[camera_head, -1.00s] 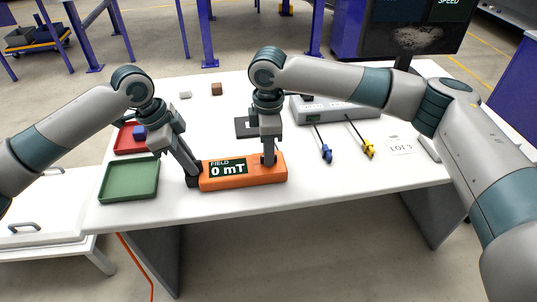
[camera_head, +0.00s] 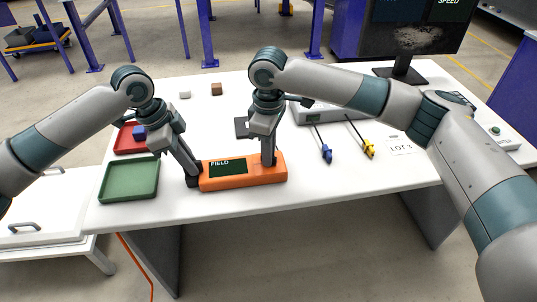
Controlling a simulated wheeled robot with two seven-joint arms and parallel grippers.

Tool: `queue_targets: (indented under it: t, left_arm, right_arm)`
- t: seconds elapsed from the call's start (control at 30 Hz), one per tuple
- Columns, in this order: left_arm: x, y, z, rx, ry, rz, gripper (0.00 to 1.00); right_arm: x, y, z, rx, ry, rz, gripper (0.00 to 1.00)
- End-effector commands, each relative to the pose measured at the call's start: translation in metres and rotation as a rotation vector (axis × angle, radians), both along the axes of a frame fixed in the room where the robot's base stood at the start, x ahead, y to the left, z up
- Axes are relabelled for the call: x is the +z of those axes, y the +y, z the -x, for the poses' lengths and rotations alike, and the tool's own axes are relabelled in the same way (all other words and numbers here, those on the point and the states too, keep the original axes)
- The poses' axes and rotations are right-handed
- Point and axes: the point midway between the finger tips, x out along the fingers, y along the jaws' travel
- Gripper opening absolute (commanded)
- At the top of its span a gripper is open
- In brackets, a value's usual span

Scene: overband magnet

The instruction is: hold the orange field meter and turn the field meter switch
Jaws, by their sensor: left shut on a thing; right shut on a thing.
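The orange field meter (camera_head: 240,181) lies flat near the front edge of the white table. Its dark display (camera_head: 228,168) shows the word FIELD and no reading below it. My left gripper (camera_head: 193,178) is shut on the left end of the meter, at its dark end part. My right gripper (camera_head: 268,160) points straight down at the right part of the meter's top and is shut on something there. The field meter switch is hidden under the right fingers, so I cannot see its position.
A green tray (camera_head: 129,196) and a red tray (camera_head: 125,149) with a blue block (camera_head: 139,132) stand at left. Blue (camera_head: 326,153) and yellow (camera_head: 368,149) probes lie right of the meter. A grey box (camera_head: 335,112), LOT 3 card (camera_head: 399,146) and monitor (camera_head: 415,40) stand beyond.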

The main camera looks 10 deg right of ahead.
Motion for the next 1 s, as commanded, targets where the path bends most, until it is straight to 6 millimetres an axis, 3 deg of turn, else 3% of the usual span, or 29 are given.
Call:
queue_targets:
  t: [0.33,0.7,1.0]
  left_arm:
    - [-0.0002,0.0006,0.0000,0.000,0.000,-0.001,0.00]
    - [-0.0002,0.0006,0.0000,0.001,0.000,-0.001,0.00]
    - [-0.0002,0.0007,-0.0001,0.001,0.000,-0.001,0.00]
  right_arm:
    - [0.0005,-0.0001,-0.0003,-0.021,-0.001,0.000,0.00]
    - [0.0003,-0.0002,-0.0001,-0.245,0.000,0.001,0.00]
    - [0.0003,-0.0003,-0.0002,-0.255,0.000,0.001,0.00]
